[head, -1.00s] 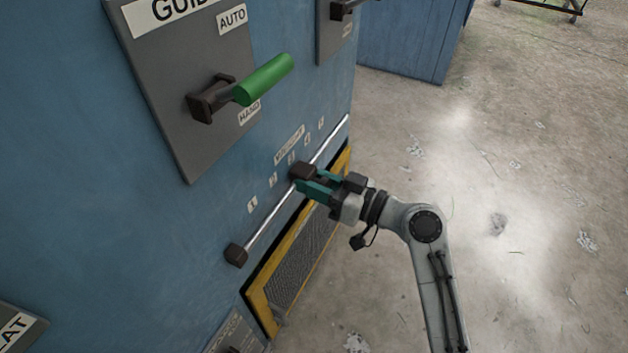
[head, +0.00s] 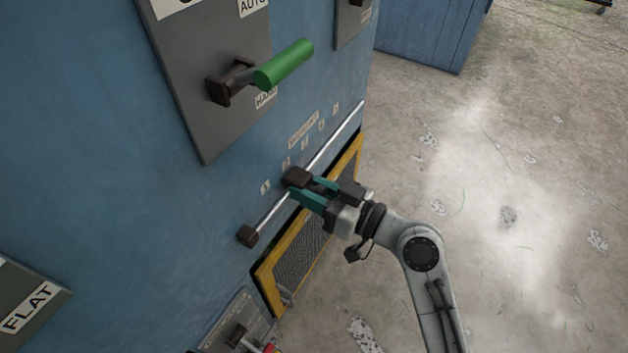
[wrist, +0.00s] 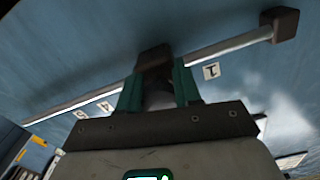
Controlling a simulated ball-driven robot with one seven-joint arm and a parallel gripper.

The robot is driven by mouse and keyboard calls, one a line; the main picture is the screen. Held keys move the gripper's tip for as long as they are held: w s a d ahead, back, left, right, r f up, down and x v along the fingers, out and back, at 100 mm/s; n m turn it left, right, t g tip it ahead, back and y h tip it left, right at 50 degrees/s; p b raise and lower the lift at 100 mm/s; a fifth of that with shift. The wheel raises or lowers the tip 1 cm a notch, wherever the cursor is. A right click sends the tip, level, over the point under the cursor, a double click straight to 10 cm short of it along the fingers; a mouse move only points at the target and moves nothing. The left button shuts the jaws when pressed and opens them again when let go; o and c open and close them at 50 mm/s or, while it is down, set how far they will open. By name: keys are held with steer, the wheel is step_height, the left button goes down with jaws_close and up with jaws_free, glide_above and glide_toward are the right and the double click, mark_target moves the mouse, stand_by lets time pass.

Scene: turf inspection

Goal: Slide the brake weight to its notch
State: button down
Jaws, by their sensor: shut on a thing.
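The brake weight (head: 296,177) is a small dark brown block on a thin silver rail (head: 335,134) along the blue cabinet side. My gripper (head: 311,190) has its teal fingers shut on the weight, which stays on the rail. The weight sits roughly below the label 2 (head: 286,162), up the rail from the label 1 (head: 265,187). In the wrist view the weight (wrist: 154,60) shows between the fingers, with the label 1 (wrist: 211,71) just right of them. The exact notch is hidden.
The rail ends near me at a dark end block (head: 248,236). Above is a green-handled lever (head: 284,64) on a grey panel. Below the rail is a yellow-framed mesh opening (head: 299,250). Concrete floor (head: 500,160) lies open to the right.

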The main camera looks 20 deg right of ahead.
steer(key=shift+f, duration=0.1)
steer(key=c, duration=0.8)
jaws_free()
steer(key=shift+s+d, duration=0.1)
steer(key=p+v, duration=0.1)
steer(key=v, duration=0.9)
steer(key=shift+s+d, duration=0.15)
steer(key=shift+s, duration=0.1)
